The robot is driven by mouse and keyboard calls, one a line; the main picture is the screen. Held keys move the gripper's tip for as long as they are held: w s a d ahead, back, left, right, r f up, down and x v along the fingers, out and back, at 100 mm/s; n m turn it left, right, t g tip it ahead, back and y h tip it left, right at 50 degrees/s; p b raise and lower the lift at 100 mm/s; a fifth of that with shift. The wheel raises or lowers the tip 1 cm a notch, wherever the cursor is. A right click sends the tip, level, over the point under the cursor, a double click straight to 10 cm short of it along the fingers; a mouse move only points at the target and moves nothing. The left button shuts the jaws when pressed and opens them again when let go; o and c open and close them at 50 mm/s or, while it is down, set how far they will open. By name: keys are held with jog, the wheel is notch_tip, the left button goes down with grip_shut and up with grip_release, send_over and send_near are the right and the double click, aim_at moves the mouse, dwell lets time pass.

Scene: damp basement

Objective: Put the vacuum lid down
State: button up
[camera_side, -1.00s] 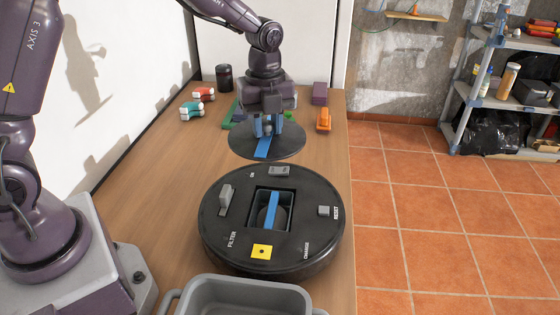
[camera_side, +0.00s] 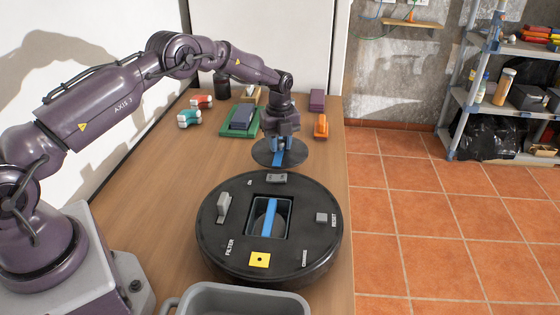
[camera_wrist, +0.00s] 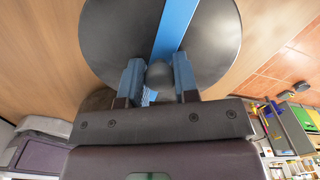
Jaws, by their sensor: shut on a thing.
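The vacuum lid (camera_side: 262,153) is a dark round disc with a blue stripe and a knob. My gripper (camera_side: 278,146) is shut on its knob, behind the robot vacuum. In the wrist view the lid (camera_wrist: 115,40) fills the top, with my blue fingers (camera_wrist: 158,80) on both sides of the grey knob. The lid looks low over the table or on it; I cannot tell if it touches. The round black vacuum (camera_side: 215,240) lies on the table with its square compartment (camera_side: 268,217) uncovered.
A grey bin (camera_side: 240,300) stands at the table's front. Behind the lid are a green tray (camera_side: 238,128) with a grey block, an orange item (camera_side: 321,127), a purple block (camera_side: 317,99), red and teal pieces (camera_side: 189,118) and a dark canister (camera_side: 222,85). Bare wooden table (camera_side: 165,180) lies left of the vacuum.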

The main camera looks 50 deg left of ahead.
aim_at(280, 151)
jog(key=shift+f, duration=2.7)
jog(key=shift+f, duration=0.2)
jog(key=o, duration=0.9)
jog(key=shift+r, duration=0.1)
